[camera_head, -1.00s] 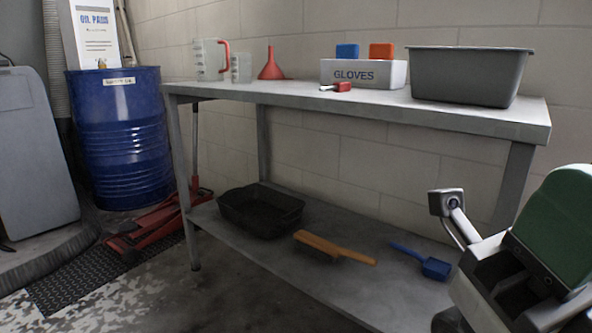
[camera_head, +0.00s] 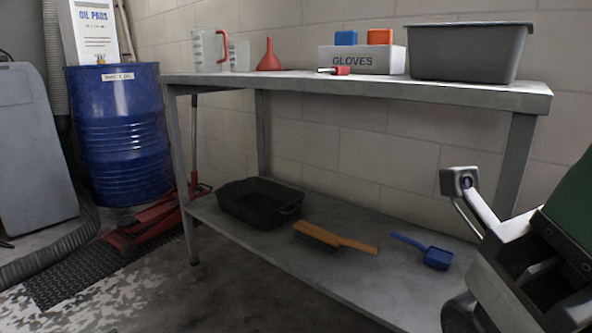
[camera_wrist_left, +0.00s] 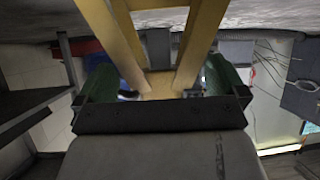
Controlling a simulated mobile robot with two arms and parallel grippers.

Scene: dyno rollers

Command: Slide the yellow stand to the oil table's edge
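The yellow stand (camera_wrist_left: 197,45) shows close up in the left wrist view. Two yellow legs slant in from the top and come together at a tan part, with a crossbar near the top. My left gripper (camera_wrist_left: 165,84) has its dark green fingers wide apart, one on each side of this part, with gaps visible beside it. I cannot see the stand in the head view. The oil table (camera_head: 400,88) is a grey metal table with a lower shelf against the wall. Part of my right arm and gripper shows at the lower right of the head view; its fingertips are not clear.
On the tabletop are clear jugs (camera_head: 207,50), a red funnel (camera_head: 268,60), a gloves box (camera_head: 361,61) and a grey tub (camera_head: 465,52). A blue drum (camera_head: 120,135) stands left.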

